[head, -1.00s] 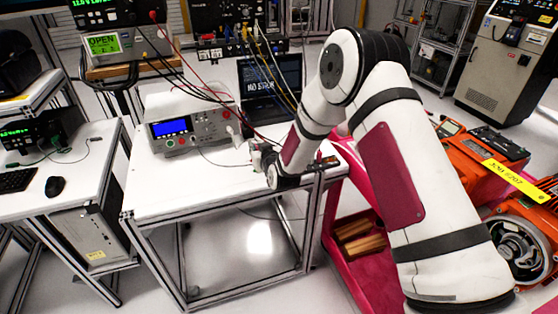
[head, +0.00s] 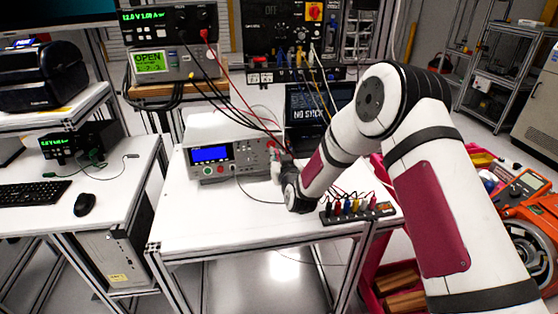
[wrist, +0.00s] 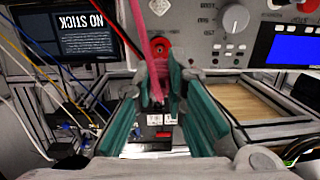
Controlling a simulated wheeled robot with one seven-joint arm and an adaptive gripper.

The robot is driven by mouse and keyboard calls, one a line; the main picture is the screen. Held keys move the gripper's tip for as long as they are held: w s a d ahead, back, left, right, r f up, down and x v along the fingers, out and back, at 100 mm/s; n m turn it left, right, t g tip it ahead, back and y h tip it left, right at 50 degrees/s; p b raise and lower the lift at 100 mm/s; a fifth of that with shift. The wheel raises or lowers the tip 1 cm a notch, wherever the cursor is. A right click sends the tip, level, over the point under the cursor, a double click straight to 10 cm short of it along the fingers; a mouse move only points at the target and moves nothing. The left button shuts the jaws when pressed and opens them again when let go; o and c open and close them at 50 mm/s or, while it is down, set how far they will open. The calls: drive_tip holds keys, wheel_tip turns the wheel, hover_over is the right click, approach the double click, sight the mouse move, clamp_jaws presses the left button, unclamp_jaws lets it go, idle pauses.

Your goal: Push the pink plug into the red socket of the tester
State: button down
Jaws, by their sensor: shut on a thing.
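The tester (head: 233,165) is a pale box with a blue display, standing on the white table; its panel also shows in the wrist view (wrist: 205,35). Its red socket (wrist: 160,45) shows just beyond my fingertips in the wrist view. My gripper (wrist: 161,68) has teal fingers and is shut on the pink plug (wrist: 149,72), with a pink strand running up from it. In the head view my gripper (head: 279,166) is close to the tester's right front. I cannot tell whether the plug's tip touches the socket; the fingers partly hide it.
A dark rack (head: 357,211) with several coloured plugs lies on the table right of my gripper. A laptop (head: 313,108) stands behind. Cables (head: 232,95) hang over the tester's back. The table front (head: 225,220) is clear.

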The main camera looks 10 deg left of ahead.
drive_tip(key=shift+b+x, duration=1.6)
drive_tip(key=shift+x, duration=0.75)
drive_tip(key=shift+w+b, duration=0.1)
drive_tip(key=shift+b, duration=0.25)
idle(0.5)
drive_tip(key=c, duration=1.5)
unclamp_jaws()
drive_tip(key=shift+c, duration=0.2)
drive_tip(key=shift+p+v, duration=2.35)
drive_tip(key=shift+v, duration=1.15)
